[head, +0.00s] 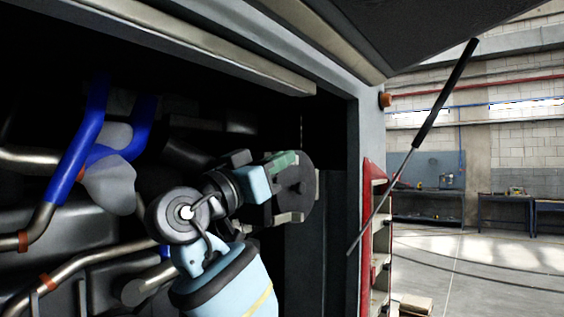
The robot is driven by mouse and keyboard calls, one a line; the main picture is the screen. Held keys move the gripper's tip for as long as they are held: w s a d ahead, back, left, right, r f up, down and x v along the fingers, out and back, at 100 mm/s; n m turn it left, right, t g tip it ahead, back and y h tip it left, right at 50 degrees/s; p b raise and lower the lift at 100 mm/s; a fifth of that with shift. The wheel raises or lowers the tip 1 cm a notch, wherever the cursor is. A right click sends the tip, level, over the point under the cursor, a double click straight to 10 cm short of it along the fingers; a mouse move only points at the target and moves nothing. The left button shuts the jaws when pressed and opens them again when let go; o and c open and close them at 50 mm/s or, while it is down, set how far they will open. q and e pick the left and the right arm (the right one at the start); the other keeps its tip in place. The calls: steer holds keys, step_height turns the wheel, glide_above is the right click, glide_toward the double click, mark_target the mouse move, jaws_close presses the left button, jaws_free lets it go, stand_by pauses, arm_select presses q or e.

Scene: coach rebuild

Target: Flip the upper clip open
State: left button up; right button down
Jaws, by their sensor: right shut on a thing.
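My right gripper (286,190) reaches into the dark engine bay, in the middle of the head view. Its fingers sit above and below a dark grey round part (301,187), and it looks shut on that part. A greenish piece (281,162) shows at the upper finger and a pale bar (289,218) at the lower one. I cannot tell for sure which of these, if any, is the upper clip. My wrist and arm hide what lies behind them. My left gripper is not in view.
Blue hoses (78,150) and metal pipes (85,262) fill the bay on the left. The bay's side post (369,130) stands close right of the gripper. A gas strut (432,109) holds the raised flap (400,30). A red shelf unit (368,220) and open workshop floor lie beyond.

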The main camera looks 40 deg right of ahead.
steer(key=shift+g, duration=0.4)
steer(key=c, duration=1.5)
jaws_free()
